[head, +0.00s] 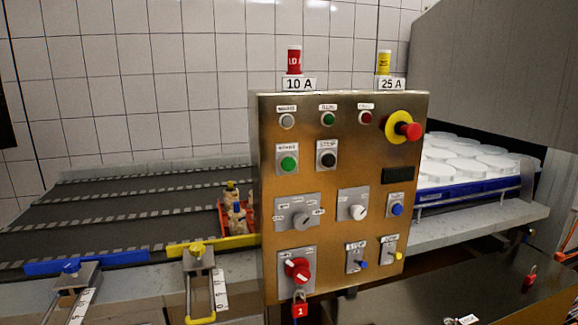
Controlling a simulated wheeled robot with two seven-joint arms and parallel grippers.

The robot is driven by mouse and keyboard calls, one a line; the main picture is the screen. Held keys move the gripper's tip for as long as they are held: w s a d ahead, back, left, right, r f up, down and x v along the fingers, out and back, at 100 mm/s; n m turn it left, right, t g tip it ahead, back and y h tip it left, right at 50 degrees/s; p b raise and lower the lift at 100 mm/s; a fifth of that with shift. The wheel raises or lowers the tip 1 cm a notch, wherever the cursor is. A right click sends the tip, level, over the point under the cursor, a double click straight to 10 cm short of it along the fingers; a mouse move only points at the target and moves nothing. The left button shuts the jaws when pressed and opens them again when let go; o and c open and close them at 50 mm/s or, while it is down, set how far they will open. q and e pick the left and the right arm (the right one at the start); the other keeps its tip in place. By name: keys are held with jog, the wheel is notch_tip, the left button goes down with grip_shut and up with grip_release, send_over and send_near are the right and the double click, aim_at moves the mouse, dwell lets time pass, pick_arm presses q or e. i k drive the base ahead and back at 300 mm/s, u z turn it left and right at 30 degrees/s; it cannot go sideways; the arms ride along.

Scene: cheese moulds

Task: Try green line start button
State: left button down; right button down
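A steel control panel (343,240) stands upright in the middle of the head view. A larger green push button (288,163) sits on its left side, on a grey plate with a small label I cannot read. A black push button (328,160) is right beside it. Above are small lamps: a pale one (287,121), a green one (328,119) and a red one (365,117). A red rotary switch (297,269) sits at the lower left, with a red padlock (300,306) marked 1 hanging below it. Neither of my grippers is in view.
A red emergency-stop knob with yellow collar (403,127) juts from the panel's upper right. A dark conveyor (130,205) runs left, with bottles in a red tray (224,217). Guide clamps (198,270) jut forward at the lower left.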

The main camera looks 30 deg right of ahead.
aim_at(288, 164)
jog(key=z, duration=0.9)
jog(key=i, duration=0.4)
jog(key=u, duration=0.4)
